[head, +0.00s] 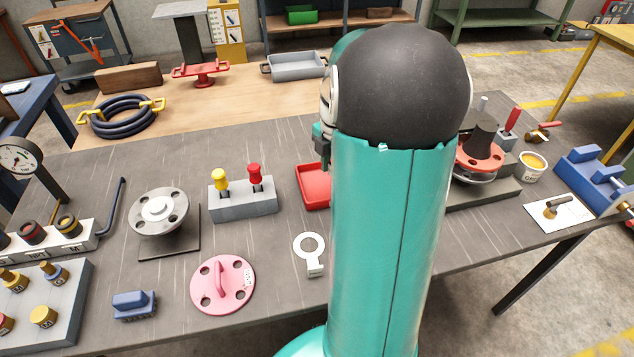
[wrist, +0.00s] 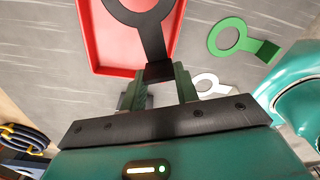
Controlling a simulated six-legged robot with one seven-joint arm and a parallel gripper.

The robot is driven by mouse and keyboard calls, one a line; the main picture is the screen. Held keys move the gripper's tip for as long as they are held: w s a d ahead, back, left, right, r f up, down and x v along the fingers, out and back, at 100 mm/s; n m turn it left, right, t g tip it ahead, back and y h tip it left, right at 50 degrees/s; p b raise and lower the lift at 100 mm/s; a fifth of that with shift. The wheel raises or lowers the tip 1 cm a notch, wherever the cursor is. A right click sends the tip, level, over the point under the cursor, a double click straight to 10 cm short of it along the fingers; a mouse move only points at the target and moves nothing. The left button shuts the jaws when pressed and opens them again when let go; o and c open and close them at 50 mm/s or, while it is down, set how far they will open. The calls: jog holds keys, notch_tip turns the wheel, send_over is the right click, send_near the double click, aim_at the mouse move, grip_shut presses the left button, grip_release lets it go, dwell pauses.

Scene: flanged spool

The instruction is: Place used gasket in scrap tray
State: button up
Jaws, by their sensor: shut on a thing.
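My gripper (wrist: 160,82) is shut on the tab of a dark ring-shaped gasket (wrist: 152,42) in the wrist view. The ring's far part is cut off by the top edge of the picture. The gasket overlaps the red tray (wrist: 104,58) and appears to be held above it; the height gap cannot be told. In the head view, the red tray (head: 313,187) is partly hidden behind my arm. Little of my gripper (head: 321,143) shows there, and the held gasket is hidden.
A green tabbed ring (wrist: 232,38) and a white tabbed ring (wrist: 204,79) lie on the bench beside the tray. A grey block with yellow and red knobs (head: 243,202) stands left of the tray. A pink flanged disc (head: 205,294) lies nearer.

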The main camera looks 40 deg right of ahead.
send_over(317, 194)
notch_tip(317, 194, down, 5)
jog(key=shift+r, duration=0.15)
jog(key=shift+f, duration=1.55)
jog(key=shift+f, duration=0.15)
jog(key=o, duration=0.8)
